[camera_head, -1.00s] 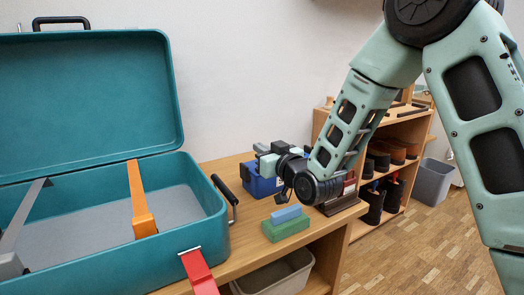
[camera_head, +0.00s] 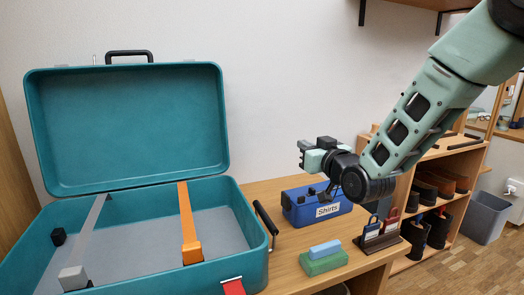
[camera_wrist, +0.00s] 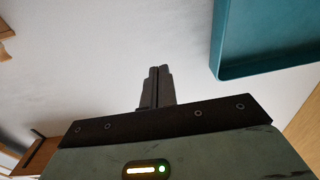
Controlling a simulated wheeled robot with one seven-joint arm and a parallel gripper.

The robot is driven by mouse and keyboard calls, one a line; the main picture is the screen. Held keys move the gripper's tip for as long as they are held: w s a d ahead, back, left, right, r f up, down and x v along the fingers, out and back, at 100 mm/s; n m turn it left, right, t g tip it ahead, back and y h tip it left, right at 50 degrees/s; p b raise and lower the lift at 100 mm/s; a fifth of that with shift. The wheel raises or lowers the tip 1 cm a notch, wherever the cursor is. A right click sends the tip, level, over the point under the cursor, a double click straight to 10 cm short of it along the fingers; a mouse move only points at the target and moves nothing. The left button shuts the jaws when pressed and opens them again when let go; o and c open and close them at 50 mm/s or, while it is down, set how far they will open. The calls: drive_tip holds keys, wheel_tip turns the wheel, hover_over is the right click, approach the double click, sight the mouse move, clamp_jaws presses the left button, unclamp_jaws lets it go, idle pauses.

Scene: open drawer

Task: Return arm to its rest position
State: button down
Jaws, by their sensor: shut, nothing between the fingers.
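My gripper (camera_head: 303,156) is raised in the air above the blue box and right of the open suitcase in the head view. In the wrist view its two dark fingers (camera_wrist: 157,86) are together with nothing between them. My arm comes in from the upper right and is bent at the wrist.
A teal suitcase (camera_head: 255,240) stands open at the left, with orange and grey straps inside. A blue box labelled "Shirts" (camera_head: 300,212), stacked blue and green blocks (camera_head: 325,263) and a dark tag rack (camera_head: 380,243) stand on the wooden table. Shoe shelves (camera_head: 445,160) and a grey bin (camera_head: 487,218) are at the right.

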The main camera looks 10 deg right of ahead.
drive_tip(key=s+a+f+n+g+p, duration=0.1)
drive_tip(key=s+a+f+g, duration=0.4)
drive_tip(key=s, duration=0.4)
drive_tip(key=s+a+f+n+g+p, duration=0.1)
drive_tip(key=s+a+f+n+g, duration=0.1)
drive_tip(key=s+a+g, duration=0.55)
drive_tip(key=s+d+f+n+g+h+p, duration=0.1)
drive_tip(key=s+d+g+h, duration=0.15)
drive_tip(key=s, duration=0.85)
drive_tip(key=s+d+n+g+h+p, duration=0.1)
drive_tip(key=s+d+g, duration=0.15)
drive_tip(key=s, duration=0.95)
wheel_tip(320, 180, up, 37)
drive_tip(key=p, duration=3.7)
drive_tip(key=shift+w+a+r, duration=0.2)
drive_tip(key=shift+w+a, duration=0.05)
drive_tip(key=shift+w, duration=0.1)
drive_tip(key=shift+d, duration=0.1)
